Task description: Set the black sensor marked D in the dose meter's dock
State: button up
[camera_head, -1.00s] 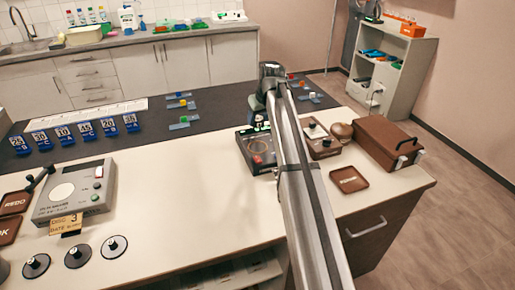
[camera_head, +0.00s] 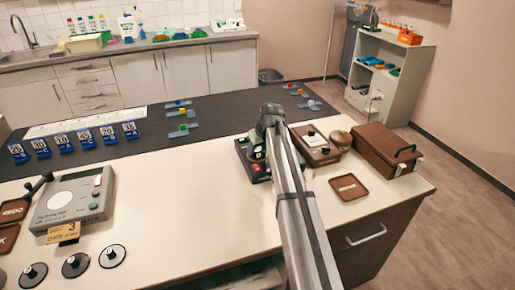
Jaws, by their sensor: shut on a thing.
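My gripper (camera_head: 258,150) is at the end of my arm, low over a black device with a red display (camera_head: 256,169), which seems to be the dose meter. The arm covers the device's right side, and the dock cannot be made out. My gripper is shut on a small dark thing, largely hidden by the gripper, which looks like the black sensor. No letter D is readable on it. I cannot tell whether it touches the device or is held just above.
Right of my arm are a brown box with knobs (camera_head: 316,148), a small brown tray (camera_head: 349,187) and a brown case (camera_head: 386,150). A grey instrument (camera_head: 75,203) and black discs (camera_head: 112,256) stand at left. The white counter (camera_head: 185,195) between is clear.

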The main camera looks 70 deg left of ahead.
jog(key=shift+f, duration=0.15)
jog(key=o, duration=1.2)
jog(key=v, duration=1.2)
